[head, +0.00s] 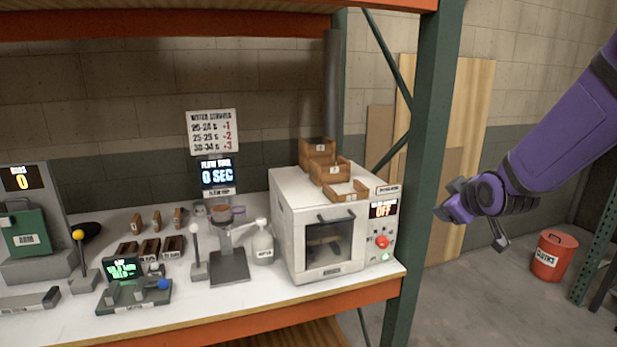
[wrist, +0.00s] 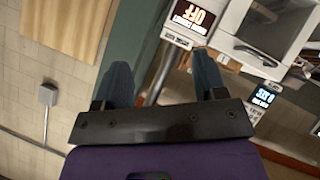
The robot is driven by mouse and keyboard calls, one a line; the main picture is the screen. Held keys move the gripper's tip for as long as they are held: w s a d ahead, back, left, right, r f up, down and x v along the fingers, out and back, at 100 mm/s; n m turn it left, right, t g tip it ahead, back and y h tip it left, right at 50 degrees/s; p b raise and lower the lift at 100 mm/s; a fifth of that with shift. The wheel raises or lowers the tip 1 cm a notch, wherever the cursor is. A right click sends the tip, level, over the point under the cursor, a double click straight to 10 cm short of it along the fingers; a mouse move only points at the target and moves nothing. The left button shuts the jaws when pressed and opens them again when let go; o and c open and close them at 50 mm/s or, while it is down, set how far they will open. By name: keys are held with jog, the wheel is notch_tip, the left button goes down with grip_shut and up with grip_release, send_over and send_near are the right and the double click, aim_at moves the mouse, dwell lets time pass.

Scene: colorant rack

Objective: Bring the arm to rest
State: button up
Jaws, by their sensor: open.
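My gripper (head: 468,229) is at the end of my purple arm (head: 565,130) at the right of the head view, in the air to the right of the rack's green upright (head: 432,150). In the wrist view my gripper (wrist: 165,80) shows two separated fingers with nothing between them. It is apart from the white oven-like machine (head: 335,225), whose display reads OFF.
A red bin (head: 552,256) stands on the floor at right. Wooden boards (head: 475,110) lean on the wall. Floor below my gripper is clear.

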jog(key=s+r+m+g, duration=0.3)
jog(key=s+r+m, duration=0.1)
jog(key=s, duration=1.1)
jog(key=s+a+r+m+g, duration=0.1)
jog(key=s+r+m+g, duration=0.2)
jog(key=s, duration=1.3)
notch_tip(320, 180, up, 2)
jog(key=shift+a+r+m+g, duration=0.1)
jog(key=shift+a+m+g, duration=0.1)
jog(key=shift+m+g, duration=0.15)
jog(key=shift+w, duration=0.1)
